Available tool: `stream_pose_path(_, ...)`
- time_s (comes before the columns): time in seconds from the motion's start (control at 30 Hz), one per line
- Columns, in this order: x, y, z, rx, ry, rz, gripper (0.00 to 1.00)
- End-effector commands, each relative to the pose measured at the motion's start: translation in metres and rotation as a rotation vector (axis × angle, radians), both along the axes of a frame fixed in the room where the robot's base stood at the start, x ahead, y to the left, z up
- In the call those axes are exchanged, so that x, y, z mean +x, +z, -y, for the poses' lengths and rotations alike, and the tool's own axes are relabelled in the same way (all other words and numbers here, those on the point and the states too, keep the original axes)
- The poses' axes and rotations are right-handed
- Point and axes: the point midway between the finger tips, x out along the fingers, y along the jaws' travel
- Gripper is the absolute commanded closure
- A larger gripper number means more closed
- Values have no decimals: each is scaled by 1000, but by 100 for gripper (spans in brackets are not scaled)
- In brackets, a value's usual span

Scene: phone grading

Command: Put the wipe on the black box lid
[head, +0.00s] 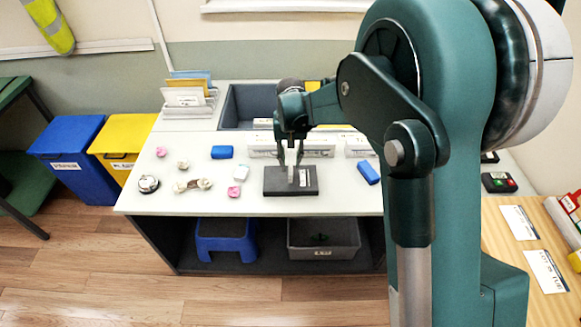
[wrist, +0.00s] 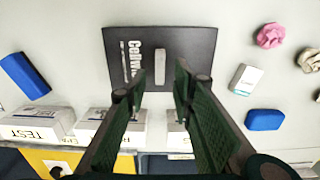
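A flat dark box (head: 275,188) with white lettering starting "Cell" lies on the white table; it also shows in the wrist view (wrist: 195,40). A narrow white strip (wrist: 160,66), which looks like the wipe, shows at the middle of its top and appears to stand up from it in the head view (head: 291,175). My gripper (head: 291,162) points down over the box. Its fingers (wrist: 158,88) are apart, one on each side of the strip in the wrist view, with nothing clearly gripped. I cannot tell whether a separate black box lid is in view.
Blue blocks (head: 222,152) (head: 368,172), a white block (head: 241,172), crumpled pink and beige pieces (head: 161,152) and a round silver item (head: 148,184) lie around the box. White labelled trays (wrist: 92,125) stand behind it. A black unit with coloured buttons (head: 498,182) is at right.

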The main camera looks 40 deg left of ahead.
Motion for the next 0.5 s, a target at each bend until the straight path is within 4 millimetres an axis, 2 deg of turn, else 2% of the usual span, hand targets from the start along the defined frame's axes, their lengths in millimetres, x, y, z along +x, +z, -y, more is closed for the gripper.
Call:
stream_pose_path(0.03,0,10,0,0,0,0,75)
stream_pose_path(0.2,0,35,0,0,0,0,75)
stream_pose_path(0.5,0,58,0,0,0,0,75)
